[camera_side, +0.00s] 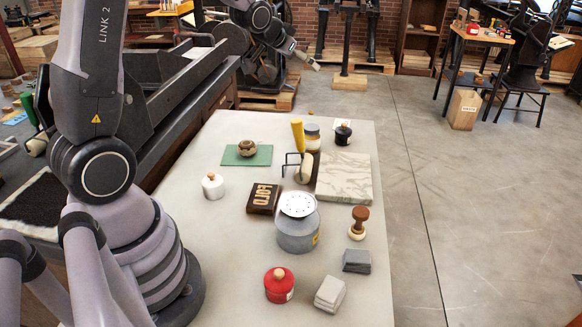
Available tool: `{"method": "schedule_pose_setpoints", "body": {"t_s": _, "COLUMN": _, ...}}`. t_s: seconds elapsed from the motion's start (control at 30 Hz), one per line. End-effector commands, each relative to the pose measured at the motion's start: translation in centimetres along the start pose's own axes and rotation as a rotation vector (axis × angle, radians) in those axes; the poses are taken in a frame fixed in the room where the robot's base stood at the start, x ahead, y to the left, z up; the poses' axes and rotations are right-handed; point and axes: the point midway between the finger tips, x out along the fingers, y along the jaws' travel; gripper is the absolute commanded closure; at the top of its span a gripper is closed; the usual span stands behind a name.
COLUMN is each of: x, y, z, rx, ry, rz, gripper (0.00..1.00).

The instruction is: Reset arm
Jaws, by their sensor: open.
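My arm rises from the left of the view and reaches across the top. My gripper (314,66) is at the upper middle, above and beyond the far edge of the light table (210,270) as seen here. It is small in the picture, with its jaws open and pointing to the right. I see nothing between its fingertips. It appears well apart from the things on the table.
The table holds a roller with a yellow handle (298,135), a marbled slab (344,178), a grey can (297,235), a red pot (279,285), a white pot (213,187), a letter block (263,198) and a green mat (262,156). A press bed (180,75) stands left.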

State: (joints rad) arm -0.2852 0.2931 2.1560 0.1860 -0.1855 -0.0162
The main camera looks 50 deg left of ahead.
Motion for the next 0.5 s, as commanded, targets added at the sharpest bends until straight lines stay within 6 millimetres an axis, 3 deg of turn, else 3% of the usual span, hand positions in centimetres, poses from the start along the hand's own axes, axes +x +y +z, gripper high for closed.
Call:
{"method": "schedule_pose_setpoints", "body": {"t_s": 0.03, "x": -3.4, "y": 1.0, "z": -0.5, "rx": 0.007, "ry": -0.015, "rz": 0.007, "gripper": 0.19}}
{"method": "schedule_pose_setpoints", "body": {"t_s": 0.17, "x": -11.1, "y": 3.2, "z": 0.8, "rx": 0.012, "ry": -0.099, "rz": 0.030, "gripper": 0.19}}
{"method": "schedule_pose_setpoints", "body": {"t_s": 0.3, "x": -19.1, "y": 5.2, "z": 4.2, "rx": 0.019, "ry": -0.189, "rz": 0.071, "gripper": 0.19}}
{"method": "schedule_pose_setpoints", "body": {"t_s": 0.4, "x": -23.9, "y": 6.2, "z": 7.5, "rx": 0.027, "ry": -0.249, "rz": 0.106, "gripper": 0.19}}
{"method": "schedule_pose_setpoints", "body": {"t_s": 0.5, "x": -27.4, "y": 6.8, "z": 10.6, "rx": 0.036, "ry": -0.302, "rz": 0.139, "gripper": 0.19}}
